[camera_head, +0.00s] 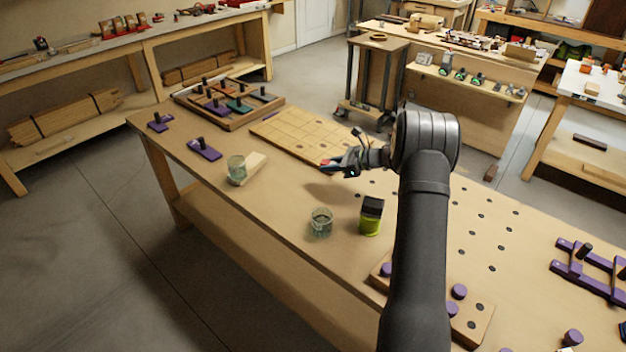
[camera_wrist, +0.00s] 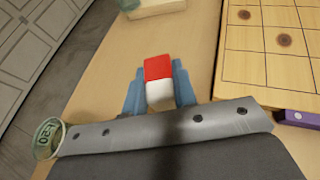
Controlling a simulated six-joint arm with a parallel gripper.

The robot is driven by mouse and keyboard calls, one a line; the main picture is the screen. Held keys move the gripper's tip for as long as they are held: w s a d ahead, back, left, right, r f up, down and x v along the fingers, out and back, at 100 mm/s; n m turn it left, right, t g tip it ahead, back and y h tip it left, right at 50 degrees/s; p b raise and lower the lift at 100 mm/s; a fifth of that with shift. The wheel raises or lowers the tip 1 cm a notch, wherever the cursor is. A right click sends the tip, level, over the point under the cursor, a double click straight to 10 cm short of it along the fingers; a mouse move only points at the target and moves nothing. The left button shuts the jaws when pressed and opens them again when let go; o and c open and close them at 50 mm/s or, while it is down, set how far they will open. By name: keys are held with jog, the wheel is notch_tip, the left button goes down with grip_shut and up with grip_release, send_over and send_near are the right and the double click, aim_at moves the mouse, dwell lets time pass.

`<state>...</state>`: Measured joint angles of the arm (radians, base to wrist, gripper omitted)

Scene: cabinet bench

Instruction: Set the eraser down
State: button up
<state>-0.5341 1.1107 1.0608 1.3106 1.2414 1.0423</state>
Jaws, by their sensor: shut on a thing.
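The eraser (camera_wrist: 158,84) is a small block, red at one end and white at the other, in the wrist view. My gripper (camera_wrist: 159,92) is shut on it, with a blue finger along each side. In the head view my gripper (camera_head: 338,165) is above the bench, by the near edge of the gridded wooden board (camera_head: 290,130). The eraser is small there and partly hidden by the fingers. The wrist view shows bare bench top around the eraser, with the board (camera_wrist: 262,62) to its right. I cannot tell the exact height above the bench.
A glass jar (camera_head: 236,170) stands by a pale wooden block (camera_head: 255,162). Another glass jar (camera_head: 321,222) and a yellow-green cup with a dark top (camera_head: 371,218) stand nearer. A divided wooden tray (camera_head: 228,104) is at the back left. Bare bench lies between board and jars.

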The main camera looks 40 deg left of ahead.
send_over(313, 184)
notch_tip(313, 184, down, 4)
jog(key=shift+r, duration=0.15)
jog(key=shift+f, duration=1.95)
jog(key=shift+f, duration=0.15)
jog(key=o, duration=1)
jog(key=shift+r, duration=0.2)
jog(key=v, duration=1.2)
jog(key=shift+s, duration=0.1)
